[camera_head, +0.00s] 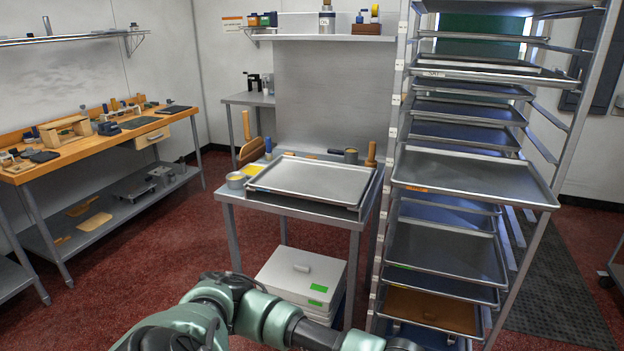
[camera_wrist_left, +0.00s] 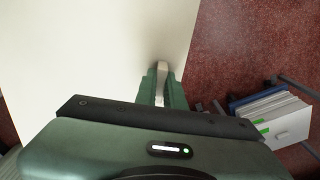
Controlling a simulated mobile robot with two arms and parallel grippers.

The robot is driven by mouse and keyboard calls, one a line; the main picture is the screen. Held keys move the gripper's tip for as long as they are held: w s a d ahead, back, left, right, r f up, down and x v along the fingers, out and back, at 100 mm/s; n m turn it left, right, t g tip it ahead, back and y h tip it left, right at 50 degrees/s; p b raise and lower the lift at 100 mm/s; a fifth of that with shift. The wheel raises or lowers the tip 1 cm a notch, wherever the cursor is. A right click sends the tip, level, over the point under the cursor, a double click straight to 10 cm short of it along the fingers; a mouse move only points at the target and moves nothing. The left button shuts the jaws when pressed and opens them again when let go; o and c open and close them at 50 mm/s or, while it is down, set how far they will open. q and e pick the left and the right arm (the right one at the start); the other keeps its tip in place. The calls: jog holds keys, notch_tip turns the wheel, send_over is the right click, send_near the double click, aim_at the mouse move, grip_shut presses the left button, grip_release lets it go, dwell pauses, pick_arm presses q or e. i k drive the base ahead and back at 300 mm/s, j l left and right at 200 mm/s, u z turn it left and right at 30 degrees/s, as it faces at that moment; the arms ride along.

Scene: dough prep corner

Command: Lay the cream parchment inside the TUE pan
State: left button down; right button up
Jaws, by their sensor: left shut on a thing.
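The cream parchment (camera_wrist_left: 85,50) fills the left and middle of the left wrist view as a large pale sheet. My left gripper (camera_wrist_left: 162,78) is shut on its edge. In the head view my left arm crosses the bottom edge, and its gripper and the parchment are out of sight. An empty pan (camera_head: 475,178) with an orange tag sticks out of the rack. Another empty pan (camera_head: 312,178) lies on the small steel table. The tag writing is too small to read, so I cannot tell which pan is TUE. My right gripper is not in view.
The tall rack (camera_head: 545,245) holds several pans, a low one with a brown sheet (camera_head: 430,308). The steel table (camera_head: 290,210) also carries small containers and wooden tools. White boxes (camera_head: 300,272) with green tags sit beneath it. A wooden bench (camera_head: 90,148) stands left; red floor (camera_head: 140,270) lies open between.

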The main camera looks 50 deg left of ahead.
aim_at(313, 179)
jog(key=k+j, duration=0.1)
jog(key=j, duration=0.35)
jog(key=k+j+z, duration=0.15)
jog(key=j, duration=0.75)
jog(key=k+j+z, duration=0.15)
jog(key=j, duration=0.25)
jog(key=k+j, duration=0.15)
jog(key=j, duration=0.25)
jog(key=k+j+z, duration=0.15)
jog(key=j, duration=0.3)
